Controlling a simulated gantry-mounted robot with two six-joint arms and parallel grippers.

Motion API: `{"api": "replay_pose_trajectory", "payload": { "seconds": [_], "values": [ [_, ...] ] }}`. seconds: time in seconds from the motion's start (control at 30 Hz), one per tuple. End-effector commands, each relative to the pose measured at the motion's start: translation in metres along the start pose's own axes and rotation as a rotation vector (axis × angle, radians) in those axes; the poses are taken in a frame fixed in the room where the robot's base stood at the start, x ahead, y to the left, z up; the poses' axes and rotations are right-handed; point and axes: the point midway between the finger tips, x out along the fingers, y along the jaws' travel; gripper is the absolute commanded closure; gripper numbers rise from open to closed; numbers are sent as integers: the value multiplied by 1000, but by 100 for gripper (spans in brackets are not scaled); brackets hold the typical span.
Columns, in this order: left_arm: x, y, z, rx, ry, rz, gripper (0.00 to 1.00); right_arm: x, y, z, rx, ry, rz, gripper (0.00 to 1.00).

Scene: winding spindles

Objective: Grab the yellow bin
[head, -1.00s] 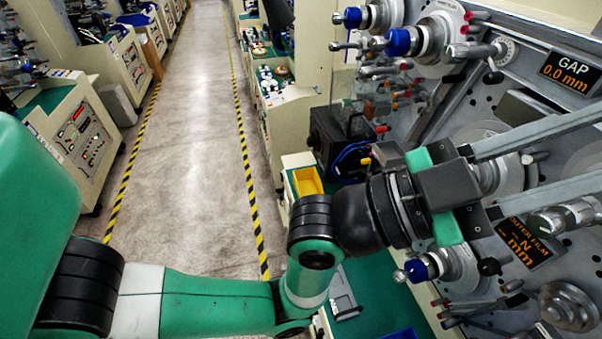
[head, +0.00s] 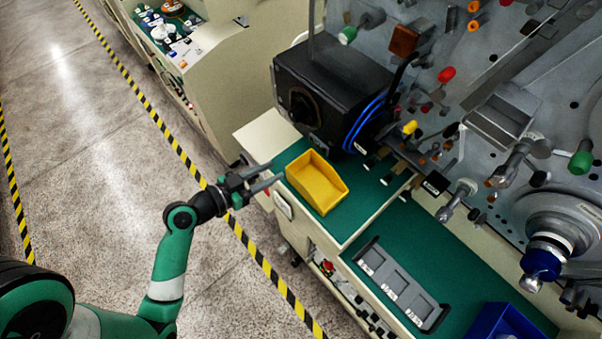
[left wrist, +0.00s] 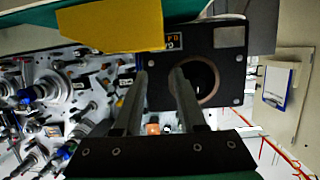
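The yellow bin (head: 318,184) is an open-topped tray on the green bench top beside a black box. My left gripper (head: 270,177) is just left of the bin at the bench edge, its two fingers apart and pointing toward the bin, with a small gap between. In the left wrist view the yellow bin (left wrist: 110,27) shows at the top, beyond the spread fingers (left wrist: 158,85), with nothing between them. My right gripper is not in view.
The black box (head: 335,90) with blue cables stands behind the bin. A grey compartment tray (head: 400,285) and a blue bin (head: 500,325) lie to the lower right. Machine spindles (head: 540,260) jut out at the right. The aisle floor (head: 90,170) at the left is clear.

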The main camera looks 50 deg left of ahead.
Motion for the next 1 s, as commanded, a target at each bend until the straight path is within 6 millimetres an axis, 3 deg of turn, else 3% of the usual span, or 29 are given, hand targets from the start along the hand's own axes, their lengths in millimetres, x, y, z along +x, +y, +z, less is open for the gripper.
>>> {"api": "replay_pose_trajectory", "payload": {
  "seconds": [0.03, 0.23, 0.4, 0.53, 0.77, 1.0],
  "values": [
    [-2, -5, 14, -16, -11, -20, 60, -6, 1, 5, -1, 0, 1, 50],
    [2, -11, 16, -15, -10, -34, 60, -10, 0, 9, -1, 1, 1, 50],
    [32, -11, 16, -13, -6, -30, 60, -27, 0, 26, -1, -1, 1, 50],
    [50, -12, 12, -16, -10, -32, 60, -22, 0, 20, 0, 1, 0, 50],
    [59, -13, 13, -18, -10, -33, 60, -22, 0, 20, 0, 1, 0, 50],
    [101, -14, 13, -16, -9, -32, 60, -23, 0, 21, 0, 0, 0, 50]
  ]
}}
